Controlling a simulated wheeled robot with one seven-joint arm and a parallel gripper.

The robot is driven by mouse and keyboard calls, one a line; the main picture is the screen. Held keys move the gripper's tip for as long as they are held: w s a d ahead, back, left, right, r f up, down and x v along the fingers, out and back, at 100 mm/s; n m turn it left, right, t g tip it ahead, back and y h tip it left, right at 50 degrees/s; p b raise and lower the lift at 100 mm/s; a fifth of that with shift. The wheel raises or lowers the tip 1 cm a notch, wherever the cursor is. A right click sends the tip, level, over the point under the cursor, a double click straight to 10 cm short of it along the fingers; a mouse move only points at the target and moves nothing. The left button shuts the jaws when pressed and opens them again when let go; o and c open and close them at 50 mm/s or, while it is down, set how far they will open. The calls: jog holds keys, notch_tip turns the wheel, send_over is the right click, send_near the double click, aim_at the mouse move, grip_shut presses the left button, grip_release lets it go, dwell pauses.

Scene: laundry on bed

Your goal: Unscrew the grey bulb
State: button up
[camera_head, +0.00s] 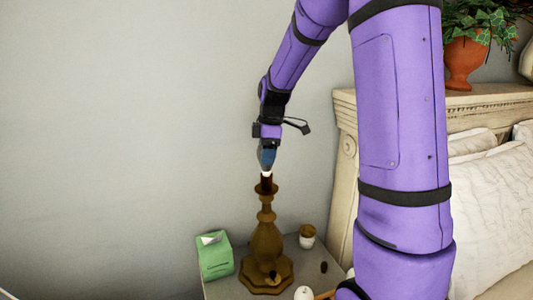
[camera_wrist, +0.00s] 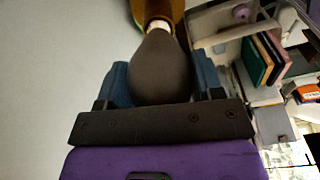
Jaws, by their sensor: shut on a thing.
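The grey bulb (camera_wrist: 161,68) fills the middle of the wrist view, between the two blue fingers of my gripper (camera_wrist: 160,82). Its narrow end meets a pale collar (camera_wrist: 158,25) at the top of the brown lamp. In the head view my gripper (camera_head: 267,158) points down over the lamp, shut on the bulb, which is mostly hidden by the fingers. The brown turned-wood lamp (camera_head: 266,240) stands upright on the nightstand, with a white part showing just below my fingers. I cannot tell how far the bulb is threaded in.
On the nightstand (camera_head: 228,288), a green tissue box (camera_head: 214,256) stands left of the lamp and a small jar (camera_head: 307,237) right of it. The carved headboard (camera_head: 346,165) and pillows (camera_head: 492,190) are on the right, with a potted plant (camera_head: 465,62) above. The left wall side is clear.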

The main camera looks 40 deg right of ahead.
jog(key=shift+n, duration=2)
jog(key=n, duration=0.2)
jog(key=shift+n+g, duration=0.4)
jog(key=shift+n, duration=2.1)
